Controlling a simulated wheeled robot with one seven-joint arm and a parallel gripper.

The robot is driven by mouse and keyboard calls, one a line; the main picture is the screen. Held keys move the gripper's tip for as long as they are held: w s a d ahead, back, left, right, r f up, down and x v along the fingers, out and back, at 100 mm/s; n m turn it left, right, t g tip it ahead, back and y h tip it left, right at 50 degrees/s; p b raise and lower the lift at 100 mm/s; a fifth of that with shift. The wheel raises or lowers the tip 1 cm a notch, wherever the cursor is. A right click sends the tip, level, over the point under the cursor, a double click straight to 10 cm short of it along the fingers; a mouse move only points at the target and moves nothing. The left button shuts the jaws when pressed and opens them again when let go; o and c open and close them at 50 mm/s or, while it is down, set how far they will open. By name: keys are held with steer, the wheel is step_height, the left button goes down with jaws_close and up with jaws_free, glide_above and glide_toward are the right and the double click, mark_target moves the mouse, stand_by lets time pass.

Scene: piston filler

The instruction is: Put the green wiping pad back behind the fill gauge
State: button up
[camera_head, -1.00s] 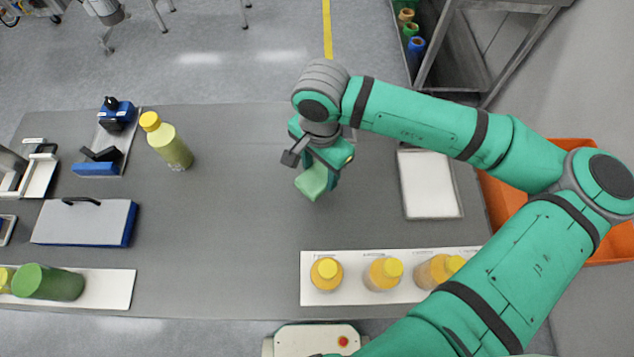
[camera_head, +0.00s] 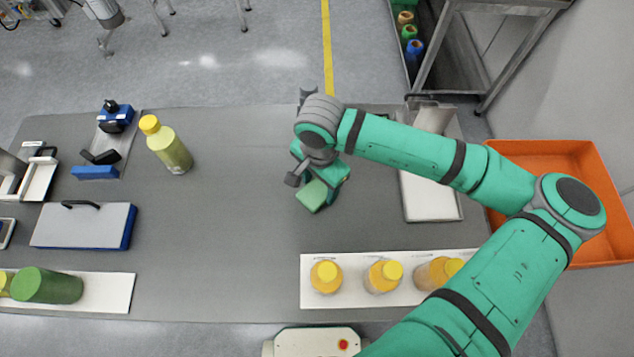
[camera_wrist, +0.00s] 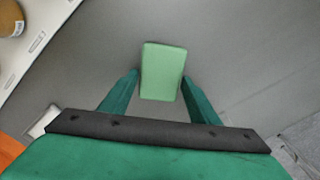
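The green wiping pad (camera_head: 312,196) is held by my gripper (camera_head: 320,182) over the middle of the grey table. In the wrist view the pad (camera_wrist: 162,70) sits between the two green fingers (camera_wrist: 161,84), which touch its sides. The pad sticks out past the fingertips. Its height above the table is hard to judge. A pale upright plate on a grey base (camera_head: 433,118), partly behind my arm at the table's far right, may be the fill gauge; I cannot tell for sure.
A white tray (camera_head: 432,199) lies right of my gripper, partly under my arm. Orange-filled bottles (camera_head: 326,276) stand on a white strip at the near edge. A yellow-capped bottle (camera_head: 168,146) and a blue-edged clipboard-like box (camera_head: 84,225) are left. The table's centre-left is clear.

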mark_target(320, 188)
steer(key=shift+o, duration=0.9)
step_height(320, 188, up, 12)
steer(key=shift+r, duration=0.2)
steer(key=shift+w, duration=0.15)
steer(key=shift+a, duration=0.1)
steer(key=shift+d, duration=0.2)
